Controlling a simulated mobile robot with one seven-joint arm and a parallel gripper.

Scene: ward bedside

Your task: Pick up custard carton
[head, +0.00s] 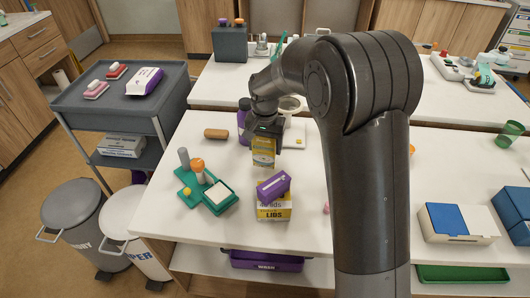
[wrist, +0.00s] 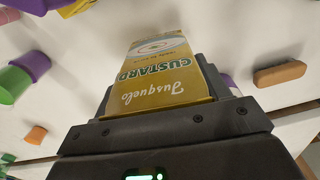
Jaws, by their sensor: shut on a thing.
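The custard carton (wrist: 160,75) is yellow with a pale top part and green and white lettering that reads "CUSTARD". In the wrist view it sits between the two dark jaws of my gripper (wrist: 165,115), and its lettering is upside down. In the head view the carton (head: 264,152) hangs below my gripper (head: 265,138) over the white table. My gripper is shut on the carton. I cannot tell whether the carton's lower end touches the table.
A purple bottle (head: 243,121) stands close behind my gripper. A purple box (head: 273,184) rests on a yellow carton (head: 275,208) in front. A green tray (head: 189,184) with small items lies to the left. A brown bar (head: 216,133) lies at the back left, with bare tabletop around it.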

